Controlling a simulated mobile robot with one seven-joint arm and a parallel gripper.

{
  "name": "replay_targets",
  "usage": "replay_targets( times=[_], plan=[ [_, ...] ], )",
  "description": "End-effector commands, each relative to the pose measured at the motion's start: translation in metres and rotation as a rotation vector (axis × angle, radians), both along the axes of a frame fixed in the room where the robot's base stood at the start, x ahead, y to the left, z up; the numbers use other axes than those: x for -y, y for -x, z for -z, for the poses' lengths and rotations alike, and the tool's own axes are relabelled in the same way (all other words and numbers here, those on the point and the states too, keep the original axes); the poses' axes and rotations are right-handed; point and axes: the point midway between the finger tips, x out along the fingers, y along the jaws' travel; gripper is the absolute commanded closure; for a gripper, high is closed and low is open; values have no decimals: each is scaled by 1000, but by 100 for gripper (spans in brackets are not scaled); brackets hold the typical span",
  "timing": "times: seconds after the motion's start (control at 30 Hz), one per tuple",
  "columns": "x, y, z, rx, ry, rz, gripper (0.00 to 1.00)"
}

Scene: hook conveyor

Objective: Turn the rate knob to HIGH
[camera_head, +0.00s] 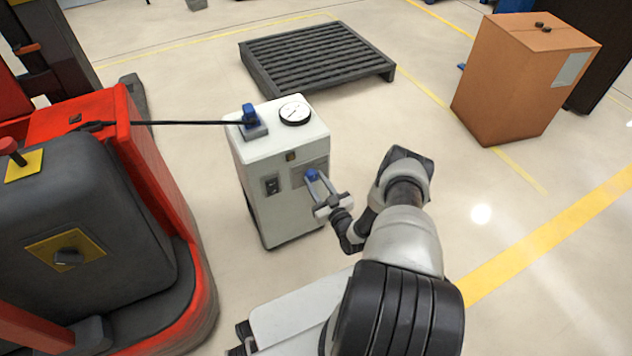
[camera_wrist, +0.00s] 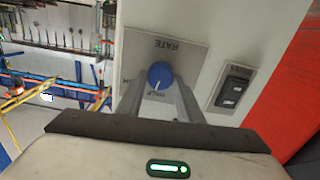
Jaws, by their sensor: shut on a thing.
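The blue rate knob (camera_head: 312,174) is on a grey plate on the front of the white cabinet (camera_head: 262,200). In the wrist view the knob (camera_wrist: 160,74) sits below the upside-down word RATE, and its white mark points down towards a label reading HALF. Another label at the left is partly hidden by a finger. My gripper (camera_head: 314,182) reaches the knob from the right front. In the wrist view my gripper's two fingers (camera_wrist: 160,80) stand on either side of the knob, shut on it.
A dark rocker switch (camera_wrist: 234,88) is beside the rate plate. A round gauge (camera_head: 295,112) and a blue fitting (camera_head: 250,115) with a black cable are on the cabinet top. A red and grey vehicle (camera_head: 150,175) stands close left. A dark pallet (camera_head: 315,58) lies behind; a carton (camera_head: 515,85) is right.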

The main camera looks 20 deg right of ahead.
Motion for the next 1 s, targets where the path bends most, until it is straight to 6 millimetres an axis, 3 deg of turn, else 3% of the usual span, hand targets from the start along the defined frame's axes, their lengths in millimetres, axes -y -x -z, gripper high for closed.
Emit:
replay_targets(
  times=[0.6,1.0],
  plan=[
    [2,-1,0,-18,-565,0,89],
    [3,-2,0,-26,-800,1,89]
  ],
)
